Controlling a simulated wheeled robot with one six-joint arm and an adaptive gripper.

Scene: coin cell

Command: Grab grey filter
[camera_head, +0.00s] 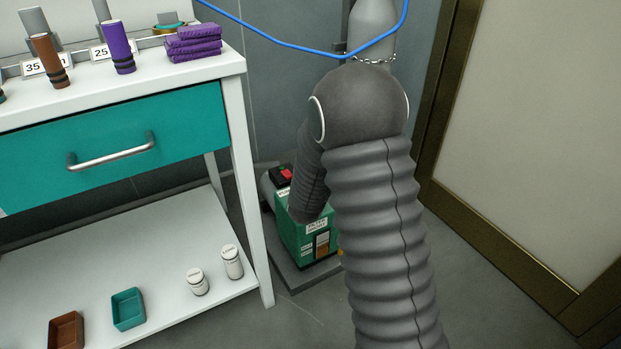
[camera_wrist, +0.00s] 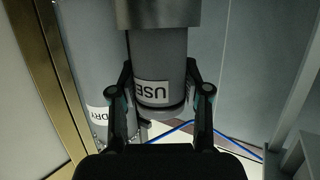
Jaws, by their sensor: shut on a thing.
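The grey filter (camera_wrist: 160,55) is a grey cylinder with a white label reading "USE" in the wrist view. My gripper (camera_wrist: 158,70) is shut on it, with one black finger on each side. A shiny metal collar (camera_wrist: 160,13) meets the filter's far end at the top of that view; I cannot tell whether they are joined. In the head view, my grey-sleeved arm hides the gripper and the filter.
A grey gas cylinder (camera_head: 374,22) with a chain stands behind my arm, and its "DRY" label shows in the wrist view (camera_wrist: 97,118). A green machine (camera_head: 296,243) stands low beside the white bench (camera_head: 240,120). A blue hose (camera_head: 270,38) hangs across. A brass-framed door (camera_head: 520,130) is at right.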

